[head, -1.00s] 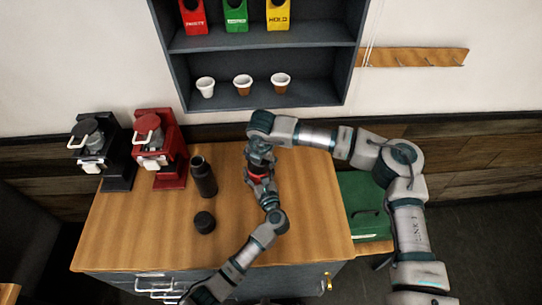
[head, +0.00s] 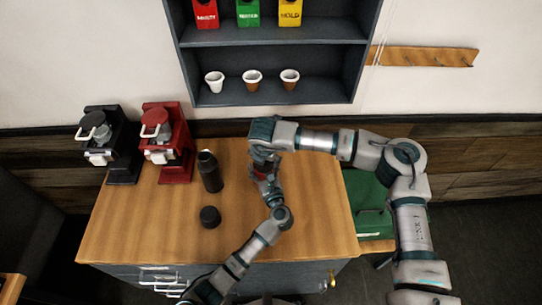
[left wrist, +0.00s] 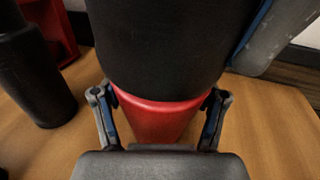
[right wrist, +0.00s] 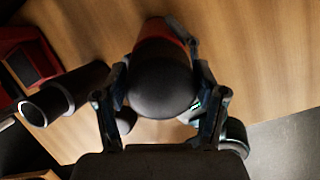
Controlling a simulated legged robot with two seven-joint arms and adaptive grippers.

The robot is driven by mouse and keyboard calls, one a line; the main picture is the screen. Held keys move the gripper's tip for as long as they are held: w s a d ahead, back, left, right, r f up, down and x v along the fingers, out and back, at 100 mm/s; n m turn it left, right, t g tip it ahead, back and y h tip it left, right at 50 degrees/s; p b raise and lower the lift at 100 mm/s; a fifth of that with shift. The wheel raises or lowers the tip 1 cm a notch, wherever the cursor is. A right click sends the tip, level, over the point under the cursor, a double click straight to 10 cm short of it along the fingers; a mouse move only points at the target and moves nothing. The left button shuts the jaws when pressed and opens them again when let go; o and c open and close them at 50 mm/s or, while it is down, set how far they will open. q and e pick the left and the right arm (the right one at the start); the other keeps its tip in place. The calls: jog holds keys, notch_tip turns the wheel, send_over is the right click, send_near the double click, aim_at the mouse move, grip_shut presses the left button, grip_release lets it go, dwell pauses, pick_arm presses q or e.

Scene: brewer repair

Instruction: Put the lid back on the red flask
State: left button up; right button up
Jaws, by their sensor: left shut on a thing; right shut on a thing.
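The red flask (head: 261,173) is mostly hidden between my two grippers in the head view. My left gripper (left wrist: 160,105) is shut on it; its red body (left wrist: 160,118) shows between the fingers in the left wrist view. The round black lid (right wrist: 162,86) is between the fingers of my right gripper (right wrist: 160,100), which is shut on it. In the right wrist view the flask's red body (right wrist: 158,30) is directly behind the lid. In the left wrist view the black lid (left wrist: 170,45) covers the flask's top. I cannot tell whether it is fully seated.
A black flask (head: 211,173) stands on the wooden table (head: 150,225) left of my grippers, with a black lid (head: 210,217) in front. A red brewer (head: 166,145) and a black brewer (head: 110,145) stand at the back left. The table's front left is clear.

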pick_arm(q)
jog(key=shift+a+f, duration=0.3)
pick_arm(e)
jog(key=shift+a+f, duration=0.1)
jog(key=shift+a, duration=0.1)
pick_arm(q)
grip_shut()
pick_arm(e)
jog(key=shift+s+d+f+m, duration=0.15)
jog(key=shift+d+m, duration=0.35)
jog(key=shift+m, duration=0.7)
jog(key=shift+d+m, duration=0.4)
jog(key=shift+s+d, duration=0.15)
jog(key=shift+d, duration=0.25)
jog(key=o, duration=1.5)
jog(key=shift+a, duration=0.3)
jog(key=shift+o, duration=1.2)
jog(key=shift+a, duration=0.25)
pick_arm(q)
jog(key=shift+d, duration=0.35)
pick_arm(e)
jog(key=shift+a, duration=0.3)
